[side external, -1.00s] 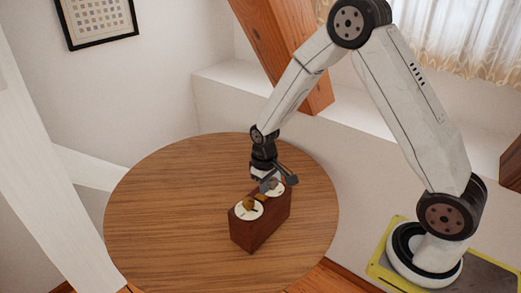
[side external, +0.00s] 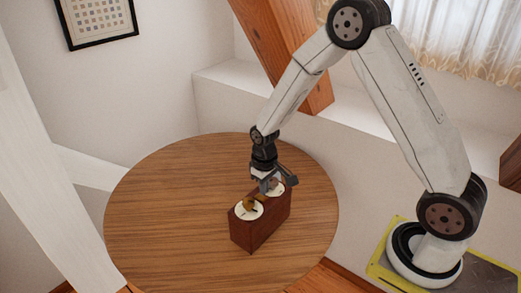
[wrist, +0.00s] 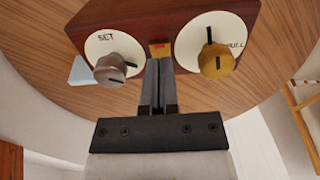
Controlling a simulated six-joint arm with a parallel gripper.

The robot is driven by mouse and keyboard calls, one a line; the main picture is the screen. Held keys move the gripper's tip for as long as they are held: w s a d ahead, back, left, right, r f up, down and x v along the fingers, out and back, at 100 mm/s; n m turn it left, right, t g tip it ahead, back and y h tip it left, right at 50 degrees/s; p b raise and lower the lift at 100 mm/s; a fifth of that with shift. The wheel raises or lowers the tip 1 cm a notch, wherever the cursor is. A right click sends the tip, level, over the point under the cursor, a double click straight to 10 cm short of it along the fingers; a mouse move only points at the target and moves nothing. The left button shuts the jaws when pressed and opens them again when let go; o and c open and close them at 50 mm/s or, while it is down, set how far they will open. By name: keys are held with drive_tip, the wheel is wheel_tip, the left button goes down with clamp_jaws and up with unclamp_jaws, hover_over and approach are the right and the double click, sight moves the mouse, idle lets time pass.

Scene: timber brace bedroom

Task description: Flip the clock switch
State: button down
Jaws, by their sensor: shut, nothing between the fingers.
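The clock is a dark red-brown wooden box (side external: 262,228) on the round table, and its body also shows in the wrist view (wrist: 178,14). Its upper face has two white dials, one marked SET with a silver knob (wrist: 112,69), one with partly hidden lettering and a gold knob (wrist: 215,60). Between the dials is a small brass-coloured switch piece (wrist: 160,49) with a red mark. My gripper (wrist: 158,64) is shut and empty, its fingertips right at this piece; contact is unclear. In the side view my gripper (side external: 267,185) points down over the clock, hiding part of its top.
A pale blue piece (wrist: 82,70) shows beside the SET dial in the wrist view. A slanted timber brace (side external: 270,45) and a white ledge (side external: 215,80) stand behind the table.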

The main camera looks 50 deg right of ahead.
sight(265, 199)
drive_tip(key=shift+f, duration=1.1)
idle(1.0)
drive_tip(key=shift+r, duration=3.45)
drive_tip(key=shift+s+r, duration=0.1)
drive_tip(key=shift+r, duration=0.05)
drive_tip(key=shift+s+a+r, duration=0.15)
drive_tip(key=shift+s, duration=0.05)
drive_tip(key=s+a+r+t, duration=0.1)
drive_tip(key=s+a+r, duration=0.1)
drive_tip(key=s, duration=0.4)
drive_tip(key=s+a+r+t, duration=0.1)
drive_tip(key=s+r, duration=0.1)
drive_tip(key=s, duration=0.4)
drive_tip(key=shift+s+a+r+t, duration=0.15)
drive_tip(key=shift+a+r+t, duration=0.15)
drive_tip(key=shift+a+r, duration=0.05)
